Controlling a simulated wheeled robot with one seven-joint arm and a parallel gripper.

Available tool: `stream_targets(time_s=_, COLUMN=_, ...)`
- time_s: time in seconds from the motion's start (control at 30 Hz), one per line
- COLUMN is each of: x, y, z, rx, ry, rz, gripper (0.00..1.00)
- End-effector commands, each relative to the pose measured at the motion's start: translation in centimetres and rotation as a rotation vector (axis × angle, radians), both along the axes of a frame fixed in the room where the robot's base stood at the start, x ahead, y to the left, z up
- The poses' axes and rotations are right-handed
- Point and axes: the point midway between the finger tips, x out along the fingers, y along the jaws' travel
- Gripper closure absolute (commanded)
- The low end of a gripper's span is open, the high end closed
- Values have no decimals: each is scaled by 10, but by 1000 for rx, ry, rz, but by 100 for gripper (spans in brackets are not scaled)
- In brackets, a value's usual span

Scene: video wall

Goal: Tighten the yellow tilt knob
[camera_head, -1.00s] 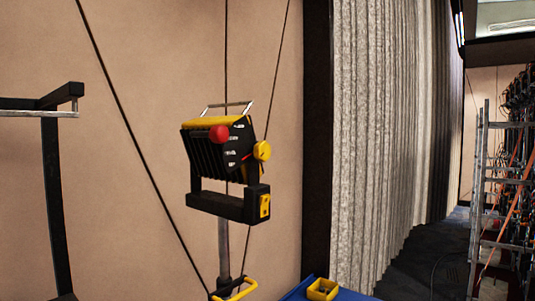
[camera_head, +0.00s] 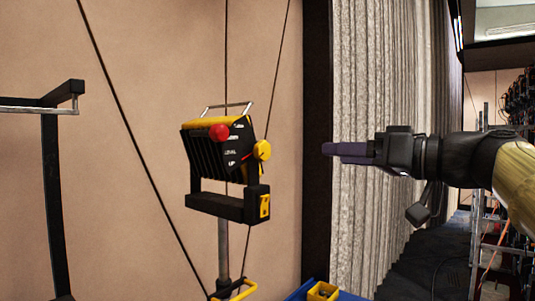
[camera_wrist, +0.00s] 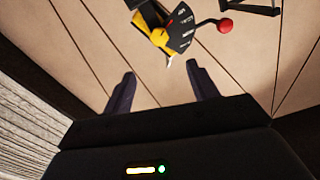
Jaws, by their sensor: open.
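The yellow tilt knob (camera_head: 262,150) sits on the right side of a black and yellow lamp head (camera_head: 207,149), which is held in a black yoke on a pole. In the wrist view the knob (camera_wrist: 160,38) shows ahead of and above the gap between the fingers. A red ball (camera_head: 219,132) on a lever shows at the lamp, beside a dial with white markings; the wrist view shows the ball (camera_wrist: 225,26) too. My gripper (camera_head: 332,153) is to the right of the knob, clear of it, pointing left. Its purple fingers (camera_wrist: 162,88) are apart and empty.
A blue box top (camera_head: 345,295) with a yellow item (camera_head: 322,291) is below. Thin dark cables run along the beige wall (camera_head: 140,60). A black frame (camera_head: 52,190) stands left. A grey curtain (camera_head: 375,220) and a ladder (camera_head: 487,250) are right.

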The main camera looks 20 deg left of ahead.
Motion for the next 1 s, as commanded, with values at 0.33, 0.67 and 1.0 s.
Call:
stream_targets(time_s=0.33, x=5, y=11, z=1, rx=0, ry=5, rz=0, gripper=41)
stream_targets(time_s=0.67, x=25, y=60, z=2, rx=-2, ry=7, rz=0, gripper=41)
stream_targets(time_s=1.0, x=48, y=116, z=2, rx=-2, ry=7, rz=0, gripper=41)
